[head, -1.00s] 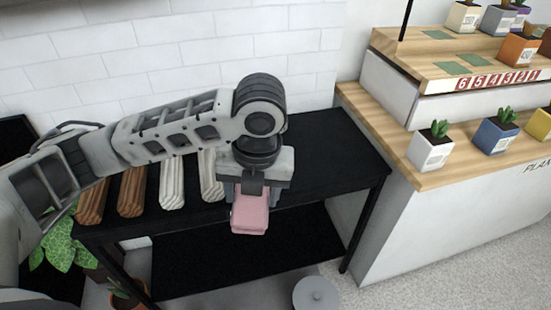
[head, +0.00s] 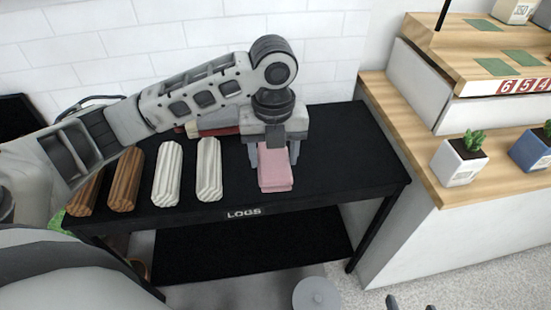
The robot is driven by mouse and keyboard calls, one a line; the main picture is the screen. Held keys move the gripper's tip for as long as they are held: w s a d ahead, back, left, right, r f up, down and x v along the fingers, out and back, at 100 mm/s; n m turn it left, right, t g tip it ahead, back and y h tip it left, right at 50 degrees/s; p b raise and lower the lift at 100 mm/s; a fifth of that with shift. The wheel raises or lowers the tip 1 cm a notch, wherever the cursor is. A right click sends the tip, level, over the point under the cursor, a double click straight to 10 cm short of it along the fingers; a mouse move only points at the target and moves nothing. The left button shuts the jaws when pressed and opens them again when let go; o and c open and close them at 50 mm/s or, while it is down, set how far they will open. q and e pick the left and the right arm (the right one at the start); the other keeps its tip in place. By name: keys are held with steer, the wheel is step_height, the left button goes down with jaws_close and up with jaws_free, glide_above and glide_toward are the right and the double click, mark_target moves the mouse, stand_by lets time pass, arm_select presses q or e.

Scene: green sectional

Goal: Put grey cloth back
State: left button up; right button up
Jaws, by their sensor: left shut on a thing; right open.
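I cannot tell whether the piece touches the table. I see no cloth that is clearly grey. Part of a red and pale item (head: 212,124) shows behind my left arm at the back of the table; the arm hides the rest. Only the fingertips of my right gripper (head: 411,305) show at the bottom edge, apart and with nothing seen between them.
The black table (head: 345,150), labelled LOGS, carries two brown logs (head: 126,180) and two white logs (head: 208,170) on its left. Its right end is clear, and its lower shelf (head: 250,245) looks empty. A wooden plant stand (head: 415,150) with potted plants stands to the right.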

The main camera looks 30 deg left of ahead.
arm_select(q)
steer(key=w, duration=0.1)
steer(key=w+a+f, duration=0.2)
steer(key=w, duration=0.1)
steer(key=shift+f, duration=0.1)
steer(key=w+f, duration=0.1)
steer(key=f, duration=0.1)
steer(key=w+a+f+b, duration=0.1)
steer(key=shift+w+a+f, duration=0.1)
steer(key=shift+w+f, duration=0.3)
steer(key=shift+w+a+f, duration=0.15)
steer(key=shift+w+f, duration=0.25)
steer(key=shift+f, duration=0.1)
steer(key=f, duration=0.3)
steer(key=shift+w+a+f, duration=0.15)
steer(key=shift+w+a, duration=0.05)
steer(key=shift+w, duration=0.05)
steer(key=o, duration=0.9)
arm_select(e)
steer(key=shift+w, duration=0.15)
